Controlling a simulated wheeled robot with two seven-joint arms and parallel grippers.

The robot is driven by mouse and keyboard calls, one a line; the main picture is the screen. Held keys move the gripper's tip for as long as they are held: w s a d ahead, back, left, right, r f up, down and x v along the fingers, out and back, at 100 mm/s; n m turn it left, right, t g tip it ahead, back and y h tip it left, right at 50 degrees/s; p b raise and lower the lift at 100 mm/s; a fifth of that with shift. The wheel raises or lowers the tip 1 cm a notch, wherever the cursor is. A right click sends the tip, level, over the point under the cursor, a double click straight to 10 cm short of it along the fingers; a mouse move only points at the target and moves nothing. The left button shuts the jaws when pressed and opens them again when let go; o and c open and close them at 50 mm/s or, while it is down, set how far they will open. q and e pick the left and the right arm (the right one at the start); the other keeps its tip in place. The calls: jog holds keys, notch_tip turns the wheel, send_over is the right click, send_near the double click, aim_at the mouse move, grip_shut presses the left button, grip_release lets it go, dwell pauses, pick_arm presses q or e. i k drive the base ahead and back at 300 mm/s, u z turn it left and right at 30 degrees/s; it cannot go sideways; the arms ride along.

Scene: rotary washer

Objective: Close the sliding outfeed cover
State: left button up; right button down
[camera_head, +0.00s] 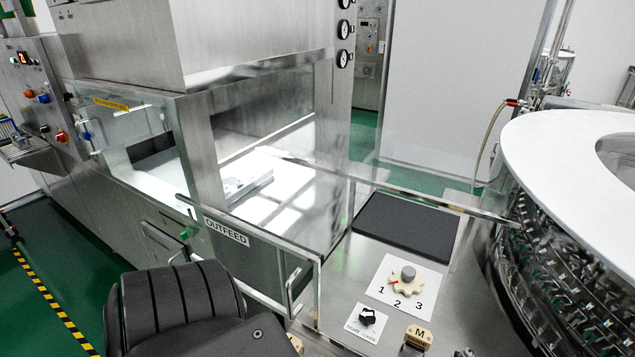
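The outfeed cover (270,262) is a clear panel with a metal edge and a white OUTFEED label (227,232), low in the middle of the head view. A bent metal handle (291,290) is at its right end. Behind and above it, a bright white interior (285,190) shows through the clear panels. I cannot tell exactly how far the cover is slid. Neither gripper is in view, and nothing is seen touching the handle. A dark ribbed part of my own body fills the lower left and hides some of the machine front.
A dark pad (405,224) lies on the metal deck right of the cover. In front of it are a cream dial (402,281) marked 1, 2, 3 and a black knob (367,317). A round white-topped carousel (575,150) stands at right. Green floor is clear at lower left.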

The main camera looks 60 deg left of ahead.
aim_at(311, 258)
jog(key=k, duration=1.5)
jog(key=u, duration=1.95)
